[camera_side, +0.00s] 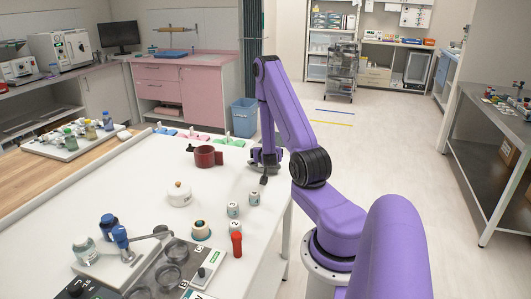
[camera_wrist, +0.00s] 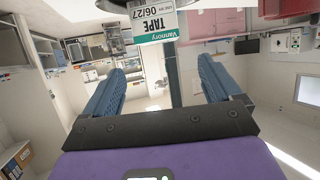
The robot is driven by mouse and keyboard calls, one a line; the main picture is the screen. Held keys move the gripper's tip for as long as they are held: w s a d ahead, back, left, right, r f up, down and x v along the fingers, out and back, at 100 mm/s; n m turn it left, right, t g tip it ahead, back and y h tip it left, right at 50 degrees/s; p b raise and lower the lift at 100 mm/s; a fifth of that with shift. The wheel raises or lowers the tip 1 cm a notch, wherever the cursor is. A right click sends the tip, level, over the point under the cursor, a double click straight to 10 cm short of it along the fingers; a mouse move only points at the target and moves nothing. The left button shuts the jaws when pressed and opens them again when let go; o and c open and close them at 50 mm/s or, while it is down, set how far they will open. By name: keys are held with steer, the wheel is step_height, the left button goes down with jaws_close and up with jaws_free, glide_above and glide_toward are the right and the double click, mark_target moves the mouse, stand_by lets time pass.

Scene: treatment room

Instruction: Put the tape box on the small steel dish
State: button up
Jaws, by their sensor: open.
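The tape box (camera_wrist: 156,24) shows upside down at the top edge of the wrist view, with its white and teal label facing me. A dark grey curved rim (camera_wrist: 92,13), which looks like the small steel dish, shows beside and behind it. I cannot tell for certain whether the box rests on the dish. My gripper (camera_wrist: 162,80) is open in the wrist view, its two blue fingers wide apart with nothing between them. In the side view my gripper (camera_side: 264,178) is low over the far right part of the white table, and I cannot make out the box there.
Two small labelled jars (camera_side: 233,209) stand near my gripper on the white table (camera_side: 150,175). A dark red cuff-like thing (camera_side: 208,156) and a white lidded pot (camera_side: 179,193) are to its left. A red-capped tube (camera_side: 236,245), bottles and a metal-cup tray crowd the front.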

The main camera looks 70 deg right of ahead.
steer(key=w+a+r+n+t+y, duration=0.25)
steer(key=w+a+n+y, duration=0.4)
steer(key=w+a, duration=0.75)
steer(key=s+a+r+n+y, duration=0.2)
steer(key=a+n+y, duration=0.35)
steer(key=a, duration=1.55)
steer(key=s+a+r+n+g+y, duration=0.35)
steer(key=s+a+n, duration=0.25)
steer(key=s+a, duration=0.5)
steer(key=s+a+r+n+g+h, duration=0.1)
steer(key=s+n, duration=0.3)
steer(key=s, duration=0.4)
steer(key=s+a+r+n+g+h, duration=0.1)
steer(key=s+r+n+g, duration=0.2)
steer(key=s, duration=0.5)
steer(key=shift+r+n, duration=0.3)
steer(key=shift+n, duration=0.2)
